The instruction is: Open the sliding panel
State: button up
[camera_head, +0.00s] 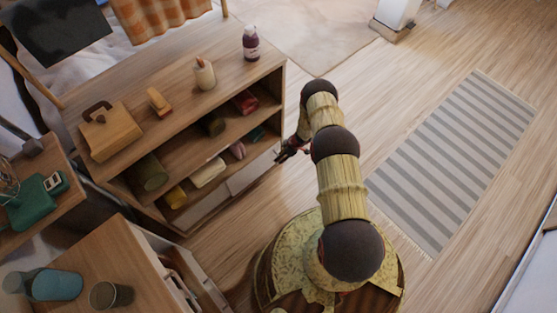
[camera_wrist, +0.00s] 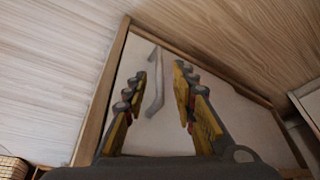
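The low wooden shelf unit has pale panels along its bottom, and the right one (camera_head: 250,173) is nearest my gripper (camera_head: 287,152). In the wrist view a pale, flat panel (camera_wrist: 235,105) in a wooden frame fills the middle. A grey bar handle (camera_wrist: 154,98) stands on it, running lengthwise between my fingers. My gripper (camera_wrist: 159,72) is open, with one finger on each side of the handle. I cannot tell whether either finger touches it. In the head view the handle is too small or hidden to make out.
The wooden shelf unit (camera_head: 228,82) holds jars, boxes and rolls; a bottle (camera_head: 250,43), a candle (camera_head: 204,74) and a wooden case (camera_head: 110,130) stand on top. A second cabinet (camera_head: 130,262) is at front left. A striped rug (camera_head: 455,160) lies on open floor at right.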

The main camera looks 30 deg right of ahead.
jog(key=shift+b+x, duration=0.55)
jog(key=shift+x, duration=1.3)
jog(key=shift+c, duration=0.4)
grip_shut()
